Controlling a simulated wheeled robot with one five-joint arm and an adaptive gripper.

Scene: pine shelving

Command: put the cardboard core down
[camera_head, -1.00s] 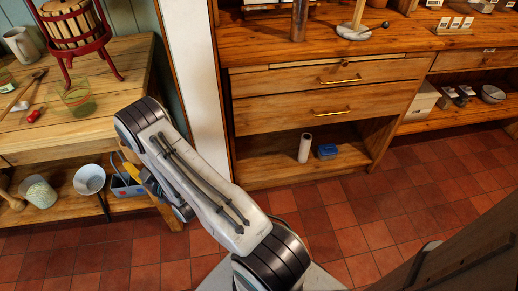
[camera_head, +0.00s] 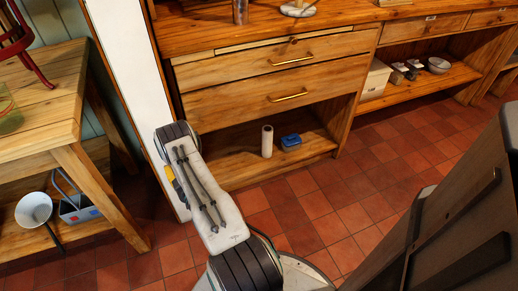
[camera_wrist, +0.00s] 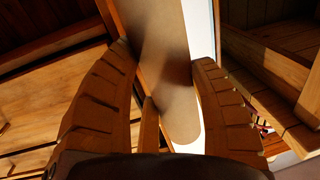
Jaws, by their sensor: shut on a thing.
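The cardboard core (camera_wrist: 160,28) is a smooth brown tube that shows in the wrist view. It runs lengthwise between the two fingers of my gripper (camera_wrist: 163,57), which are shut on it from both sides. Its upper end runs out of the top of the picture, and its rounded lower end shows low between the fingers. In the head view my arm hides the gripper and the core, in front of the foot of the white post (camera_head: 133,90).
A wooden drawer unit (camera_head: 225,104) stands ahead, with a white roll (camera_head: 267,141) and a blue item (camera_head: 291,141) on its low shelf. A wooden table (camera_head: 62,113) is at left, with a white funnel-like vessel (camera_head: 34,209) below. Tiled floor (camera_head: 310,210) is open in front.

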